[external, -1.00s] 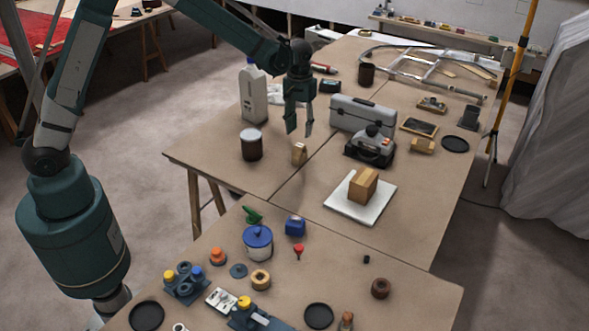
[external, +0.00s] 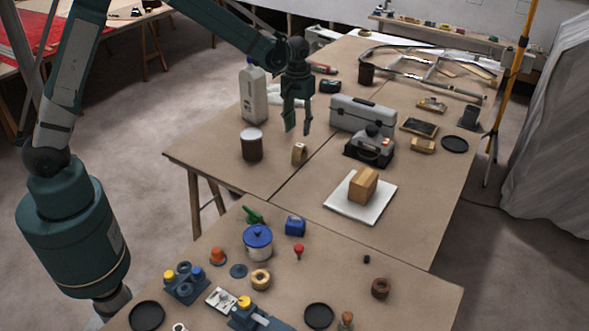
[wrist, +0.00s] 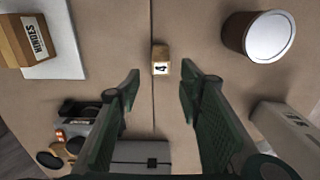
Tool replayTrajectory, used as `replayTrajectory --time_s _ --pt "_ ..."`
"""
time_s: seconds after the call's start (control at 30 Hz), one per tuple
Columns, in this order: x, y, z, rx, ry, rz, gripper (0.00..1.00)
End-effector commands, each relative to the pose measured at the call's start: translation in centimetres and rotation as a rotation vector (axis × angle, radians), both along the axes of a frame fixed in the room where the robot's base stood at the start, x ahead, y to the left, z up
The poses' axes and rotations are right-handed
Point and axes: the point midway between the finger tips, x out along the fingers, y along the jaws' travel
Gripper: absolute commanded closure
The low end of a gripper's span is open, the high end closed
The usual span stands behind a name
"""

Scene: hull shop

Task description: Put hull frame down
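A small wooden piece (external: 299,154) with a pale label marked 4 stands on the brown tabletop near the seam; I take it for the hull frame. It also shows in the wrist view (wrist: 161,60), just beyond the fingertips, roughly centred between them. My gripper (external: 298,130) is above it with its fingers apart and nothing between them. The wrist view shows both fingers (wrist: 160,78) spread, with a gap between them and the piece.
A dark jar with a white lid (external: 252,146) stands left of the piece. A white jug (external: 254,95) is behind it. A grey toolbox (external: 362,115) and a dark grey device (external: 370,147) stand to the right. A wooden box (external: 363,185) sits on a white slab (external: 340,208).

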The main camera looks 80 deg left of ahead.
Motion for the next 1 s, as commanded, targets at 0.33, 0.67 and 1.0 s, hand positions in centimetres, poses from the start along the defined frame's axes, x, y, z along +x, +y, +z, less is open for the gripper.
replayTrajectory --time_s 0.33,0.67,1.0 --pt "-3.0 -3.2 5.9 0.018 -0.06 -0.079 0.64" --pt "-6.8 -6.4 11.2 0.039 -0.124 -0.165 0.64" --pt "-11.2 -9.6 15.6 0.064 -0.19 -0.252 0.64"
